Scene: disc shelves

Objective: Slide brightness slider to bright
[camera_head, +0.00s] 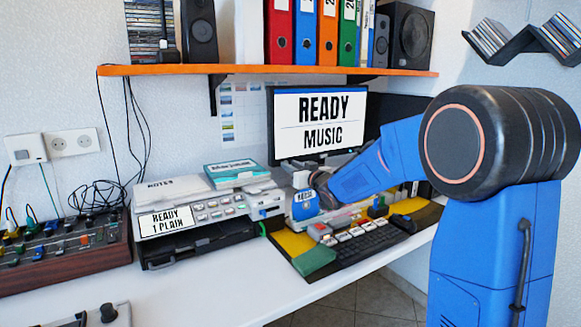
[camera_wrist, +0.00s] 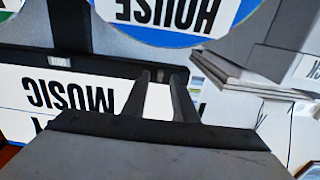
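The monitor (camera_head: 320,121) stands at the back of the desk, its screen reading READY MUSIC. In the wrist view the screen (camera_wrist: 70,95) is upside down, with its dark bezel (camera_wrist: 100,64) running across. A small light-grey piece (camera_wrist: 58,62) sits on that bezel, left of my fingers; I cannot tell if it is the brightness slider. My gripper (camera_wrist: 163,76) has its two dark fingers apart, tips over the bezel, with nothing clearly held between them. Contact with the bezel cannot be told. In the head view my gripper's fingertips are hidden behind a blue-labelled disc and my arm.
A blue-and-white disc labelled HOUSE (camera_head: 305,205) stands close before the monitor; it fills the top of the wrist view (camera_wrist: 180,15). A keyboard (camera_head: 355,245), a printer-like box (camera_head: 200,215) and a mixer (camera_head: 65,255) stand on the desk. A shelf (camera_head: 250,69) runs above.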

